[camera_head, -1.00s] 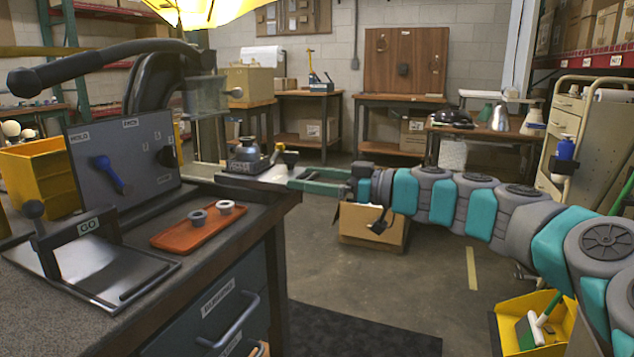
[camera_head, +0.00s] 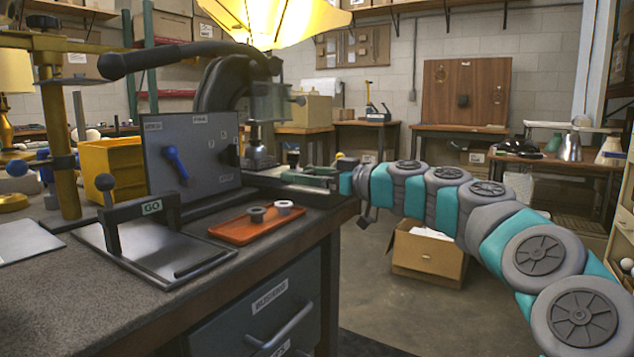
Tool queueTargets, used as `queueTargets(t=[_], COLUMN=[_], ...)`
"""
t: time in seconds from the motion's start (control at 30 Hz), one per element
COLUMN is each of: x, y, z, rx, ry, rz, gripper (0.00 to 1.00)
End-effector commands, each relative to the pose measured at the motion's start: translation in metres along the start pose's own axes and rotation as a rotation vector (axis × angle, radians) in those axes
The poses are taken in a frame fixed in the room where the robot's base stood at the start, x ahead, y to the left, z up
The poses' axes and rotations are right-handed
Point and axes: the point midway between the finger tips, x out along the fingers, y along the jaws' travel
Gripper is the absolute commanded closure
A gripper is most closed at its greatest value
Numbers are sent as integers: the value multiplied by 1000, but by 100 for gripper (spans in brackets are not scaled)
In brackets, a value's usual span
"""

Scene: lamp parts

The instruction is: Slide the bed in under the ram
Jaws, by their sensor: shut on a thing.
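The press has a black body with a long black lever (camera_head: 170,55) and a pale, see-through guard around its ram (camera_head: 271,103). A grey, silver-topped piece (camera_head: 257,157) stands on the bed (camera_head: 262,180) below the ram. The bed is a low dark slide at the bench's back edge. My gripper (camera_head: 300,178), with green fingers, reaches in from the right at the bed's outer end. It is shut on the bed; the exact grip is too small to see. The panel in front hides part of the bed.
A grey panel with a blue lever (camera_head: 176,164) stands before the press. An orange tray (camera_head: 240,229) with two small rings, a "GO" fixture (camera_head: 150,208) and a yellow bin (camera_head: 110,165) are on the bench. An open cardboard box (camera_head: 428,252) is on the floor.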

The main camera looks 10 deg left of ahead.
Motion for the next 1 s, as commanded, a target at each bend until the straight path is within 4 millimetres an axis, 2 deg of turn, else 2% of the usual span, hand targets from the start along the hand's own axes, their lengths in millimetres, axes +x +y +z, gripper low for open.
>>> queueTargets(t=[0.03,0.37,0.4,0.47,0.73,1.0], x=[5,6,6,6,-2,-45], y=[-6,-6,-6,-6,-4,-3], z=[2,1,1,1,1,0], rx=[0,1,1,1,1,1], ry=[-5,-4,-4,-3,-2,1], rz=[-13,-13,-13,-12,-9,-8], gripper=[100,100,8,1,0,0])
